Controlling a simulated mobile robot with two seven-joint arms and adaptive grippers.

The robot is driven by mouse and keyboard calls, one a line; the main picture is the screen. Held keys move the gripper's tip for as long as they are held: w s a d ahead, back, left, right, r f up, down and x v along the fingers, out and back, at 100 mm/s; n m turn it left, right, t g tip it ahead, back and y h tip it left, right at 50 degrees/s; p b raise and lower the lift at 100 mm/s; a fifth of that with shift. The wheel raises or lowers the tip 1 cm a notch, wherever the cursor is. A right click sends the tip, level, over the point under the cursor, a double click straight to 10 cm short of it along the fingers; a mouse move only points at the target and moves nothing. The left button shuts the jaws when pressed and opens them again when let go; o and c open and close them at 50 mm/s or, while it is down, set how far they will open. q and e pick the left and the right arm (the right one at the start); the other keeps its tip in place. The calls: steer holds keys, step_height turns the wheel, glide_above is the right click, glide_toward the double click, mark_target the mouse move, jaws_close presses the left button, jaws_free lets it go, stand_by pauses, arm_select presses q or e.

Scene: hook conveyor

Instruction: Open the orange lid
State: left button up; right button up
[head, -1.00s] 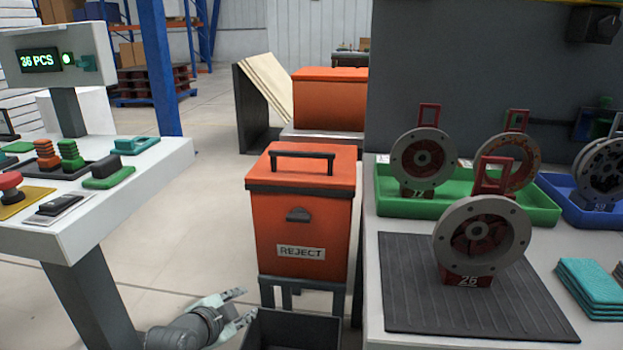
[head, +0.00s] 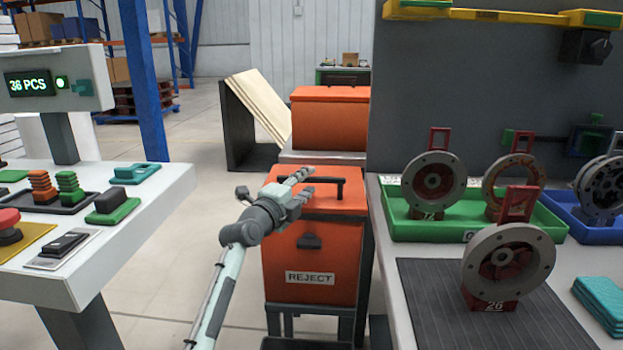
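The orange lid (head: 347,196) lies flat and closed on the orange REJECT bin (head: 285,262), which stands on a dark frame between the two tables. A black bar handle (head: 329,181) runs along the lid's top, its left part hidden behind my gripper. My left gripper (head: 305,183) is over the left part of the lid, with its fingers close to the handle. The fingers look spread apart, and nothing shows between them. I cannot tell whether they touch the handle. My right gripper is not in view.
A control desk (head: 165,190) with buttons stands at the left. At the right, a table (head: 385,285) bears a black mat (head: 425,290), a green tray (head: 400,222) and several ringed discs. Another orange bin (head: 328,122) stands behind. Open floor (head: 205,120) lies behind the desk.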

arm_select(q)
steer(key=shift+x, duration=1.35)
jaws_close()
